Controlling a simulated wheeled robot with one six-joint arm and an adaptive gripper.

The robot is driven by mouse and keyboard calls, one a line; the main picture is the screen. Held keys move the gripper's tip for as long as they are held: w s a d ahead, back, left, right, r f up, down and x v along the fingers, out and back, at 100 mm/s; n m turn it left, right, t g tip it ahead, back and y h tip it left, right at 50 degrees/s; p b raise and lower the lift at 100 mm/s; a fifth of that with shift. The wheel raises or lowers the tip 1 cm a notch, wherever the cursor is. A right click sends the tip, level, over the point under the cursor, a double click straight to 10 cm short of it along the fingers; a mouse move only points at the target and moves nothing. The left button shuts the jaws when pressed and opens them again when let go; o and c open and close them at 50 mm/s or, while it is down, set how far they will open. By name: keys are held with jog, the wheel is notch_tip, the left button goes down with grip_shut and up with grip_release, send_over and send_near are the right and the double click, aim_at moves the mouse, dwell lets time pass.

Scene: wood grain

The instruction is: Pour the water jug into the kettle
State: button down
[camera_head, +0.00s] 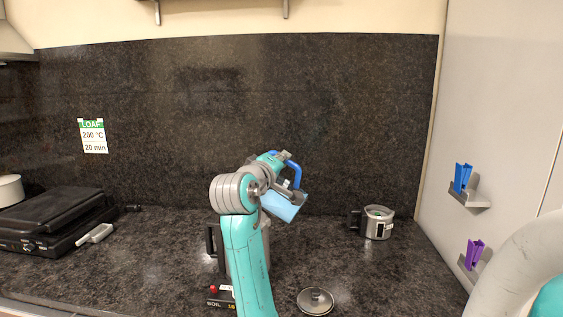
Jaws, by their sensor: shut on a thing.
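The water jug (286,206), light blue with a darker blue handle, is in the air near the middle of the head view. My gripper (284,187) is shut on it and partly covers it. The jug looks tilted, with its lower end to the right. The kettle (217,248), a metal vessel with a dark handle on its left, stands on the counter below and to the left of the jug, largely hidden behind my arm. Its opening is hidden, and I cannot tell whether water is flowing.
A round metal lid (315,301) lies on the dark counter (350,265) at front right. A metal pot (378,222) stands back right. A black grill (55,222) is at left. A small labelled unit (220,300) with a red knob sits by the kettle's base.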

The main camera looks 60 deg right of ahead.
aim_at(298, 183)
jog(key=shift+w+f+n, duration=0.1)
jog(key=shift+w+n, duration=0.4)
jog(key=shift+w, duration=0.05)
dwell(3.1)
jog(key=shift+s+d+m, duration=0.15)
jog(key=shift+s+m, duration=1.8)
jog(key=shift+m, duration=0.05)
jog(key=m, duration=0.1)
jog(key=s+f+m, duration=0.1)
jog(key=s+m, duration=0.1)
jog(key=m, duration=0.1)
jog(key=shift+d+f, duration=0.15)
jog(key=shift+f, duration=0.1)
jog(key=shift+w+f+m, duration=0.1)
jog(key=shift+f+m, duration=1.85)
jog(key=shift+m, duration=0.05)
jog(key=shift+f, duration=0.1)
